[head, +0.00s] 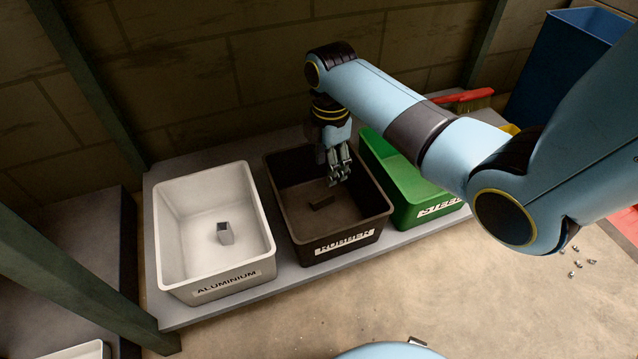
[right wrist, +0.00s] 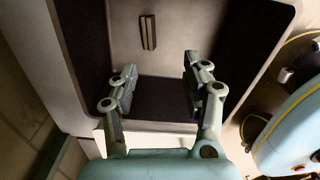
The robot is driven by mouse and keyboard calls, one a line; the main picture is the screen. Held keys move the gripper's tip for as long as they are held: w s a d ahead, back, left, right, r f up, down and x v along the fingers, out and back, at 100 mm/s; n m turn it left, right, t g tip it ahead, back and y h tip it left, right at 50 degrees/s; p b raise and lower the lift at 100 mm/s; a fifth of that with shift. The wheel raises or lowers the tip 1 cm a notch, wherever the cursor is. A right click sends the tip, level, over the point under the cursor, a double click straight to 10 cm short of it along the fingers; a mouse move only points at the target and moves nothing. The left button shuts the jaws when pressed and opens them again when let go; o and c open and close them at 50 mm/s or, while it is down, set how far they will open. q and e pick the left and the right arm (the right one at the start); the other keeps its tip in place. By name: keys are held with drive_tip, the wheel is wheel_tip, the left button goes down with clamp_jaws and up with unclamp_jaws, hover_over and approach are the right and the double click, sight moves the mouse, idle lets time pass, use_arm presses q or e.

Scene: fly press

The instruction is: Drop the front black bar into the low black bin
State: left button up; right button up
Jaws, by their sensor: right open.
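The low black bin (head: 283,172) stands between a white bin and a green bin. My left gripper is not in view.
The white bin (head: 168,215) marked ALUMINIUM holds a small grey block (head: 225,233). The green bin (head: 405,192) is partly behind my right arm. The bins stand on a grey platform (head: 290,280) against a block wall. A tall blue bin (head: 570,60) is at the back right.

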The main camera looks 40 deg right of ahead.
wheel_tip(320, 180, up, 11)
idle(0.3)
drive_tip(key=shift+r, duration=0.1)
